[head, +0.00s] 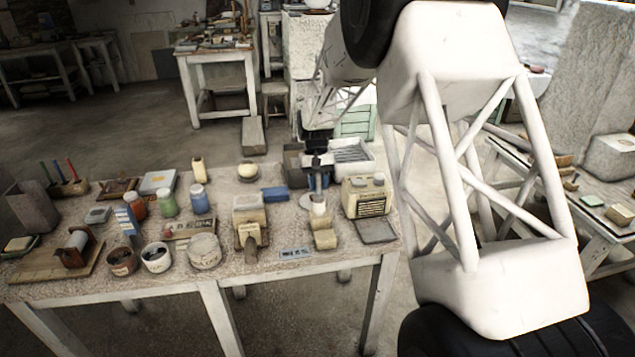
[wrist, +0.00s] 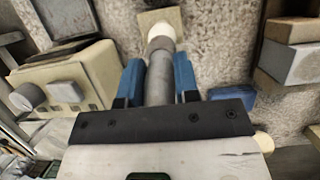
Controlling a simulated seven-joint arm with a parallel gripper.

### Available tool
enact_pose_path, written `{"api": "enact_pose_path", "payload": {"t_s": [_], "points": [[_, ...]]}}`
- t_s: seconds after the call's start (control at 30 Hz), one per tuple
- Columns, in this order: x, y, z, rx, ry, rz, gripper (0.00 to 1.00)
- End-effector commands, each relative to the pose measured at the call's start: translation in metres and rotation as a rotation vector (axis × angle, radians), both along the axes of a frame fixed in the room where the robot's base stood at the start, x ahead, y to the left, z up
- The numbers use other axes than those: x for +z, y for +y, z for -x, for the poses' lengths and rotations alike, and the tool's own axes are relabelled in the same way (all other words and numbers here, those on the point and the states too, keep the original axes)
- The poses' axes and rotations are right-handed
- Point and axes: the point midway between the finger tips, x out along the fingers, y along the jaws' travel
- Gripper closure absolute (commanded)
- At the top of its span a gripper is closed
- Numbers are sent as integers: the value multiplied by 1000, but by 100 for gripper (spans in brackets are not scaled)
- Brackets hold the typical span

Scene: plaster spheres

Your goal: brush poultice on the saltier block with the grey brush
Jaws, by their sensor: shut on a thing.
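My gripper (head: 318,182) is over the right part of the table. In the wrist view its blue fingers (wrist: 160,85) are shut on a grey brush (wrist: 160,72) with a cream tip. In the head view the brush (head: 318,206) points down. A cream block (wrist: 176,16) lies at or just beyond the tip; I cannot tell whether they touch. It shows in the head view as a pale yellow block (head: 325,239). Another pale block (head: 249,203) sits on wood to the left. I cannot tell which block is saltier, or which pot holds poultice.
A cream meter box (head: 366,198) with knobs stands right of the brush, with a grey plate (head: 376,231) before it. A blue box (head: 274,194) lies left. A wide tub (head: 204,250), a white cup (head: 156,257), a dark pot (head: 123,261) and jars stand further left.

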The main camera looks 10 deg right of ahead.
Motion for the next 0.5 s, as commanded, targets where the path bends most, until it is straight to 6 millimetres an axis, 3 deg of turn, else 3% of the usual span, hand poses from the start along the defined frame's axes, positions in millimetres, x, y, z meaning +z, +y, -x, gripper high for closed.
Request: {"api": "enact_pose_path", "payload": {"t_s": [0.5], "points": [[-4, 0, 12, 0, 8, 0, 100]]}}
